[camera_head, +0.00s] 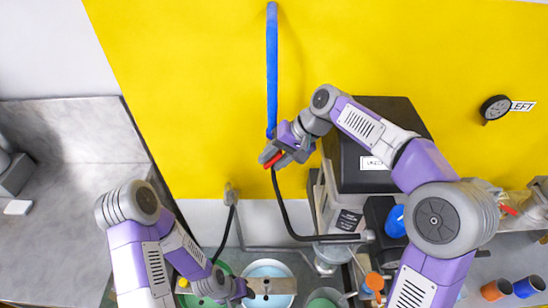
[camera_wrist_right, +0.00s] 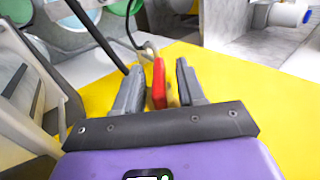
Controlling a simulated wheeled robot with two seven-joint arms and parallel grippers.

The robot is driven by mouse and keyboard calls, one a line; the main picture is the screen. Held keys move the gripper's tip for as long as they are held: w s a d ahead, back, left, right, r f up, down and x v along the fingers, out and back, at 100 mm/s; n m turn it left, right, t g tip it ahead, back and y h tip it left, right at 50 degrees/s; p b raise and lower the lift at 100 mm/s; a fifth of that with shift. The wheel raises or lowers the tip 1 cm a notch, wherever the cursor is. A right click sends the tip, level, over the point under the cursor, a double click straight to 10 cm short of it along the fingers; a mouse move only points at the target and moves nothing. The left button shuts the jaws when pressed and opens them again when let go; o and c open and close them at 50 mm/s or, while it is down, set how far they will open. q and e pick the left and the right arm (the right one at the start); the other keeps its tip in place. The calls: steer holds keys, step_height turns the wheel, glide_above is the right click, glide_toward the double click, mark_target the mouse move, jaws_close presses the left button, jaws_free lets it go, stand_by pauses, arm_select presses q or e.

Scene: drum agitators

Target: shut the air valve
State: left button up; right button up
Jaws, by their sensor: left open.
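The air valve's red handle (camera_head: 273,160) shows at the lower end of a blue pipe (camera_head: 272,70) in front of the yellow wall. My right gripper (camera_head: 269,156) is at the valve. In the right wrist view the red handle (camera_wrist_right: 158,84) stands between the two grey fingers of my right gripper (camera_wrist_right: 158,90). It is close to the left finger, with a gap to the right finger, so the jaws are open around it. The valve body is mostly hidden by the gripper in the head view. My left gripper (camera_head: 242,290) is open, low over the drums, beside a metal plate.
A black hose (camera_head: 283,212) hangs below the valve and bends right. A dark box (camera_head: 400,115) stands right of the valve, behind my right arm. Open drums (camera_head: 267,268) are at the bottom. Blue and orange cups (camera_head: 527,287) stand at lower right.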

mark_target(281, 152)
steer(key=v, duration=0.7)
steer(key=shift+d+r, duration=0.15)
steer(key=shift+r, duration=0.05)
stand_by(0.3)
